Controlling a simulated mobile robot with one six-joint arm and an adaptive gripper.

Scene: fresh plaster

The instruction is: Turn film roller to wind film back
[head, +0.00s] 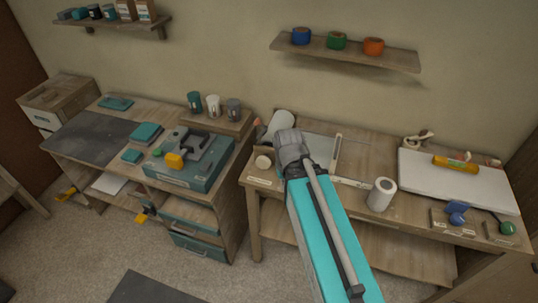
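A second white roll (381,194) stands upright near the bench's front edge. I cannot tell which of them is the film roller, or whether any film is unwound. My teal and grey arm reaches up over the bench's left part, its grey joint just below the first roll. I cannot make out my gripper's fingers.
A small pale cylinder (263,162) is left of my arm. A white board (455,181) with a yellow tool (455,164) lies at the bench's right. The left bench (78,138) holds a teal case (188,174). Floor (225,276) between is partly clear.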

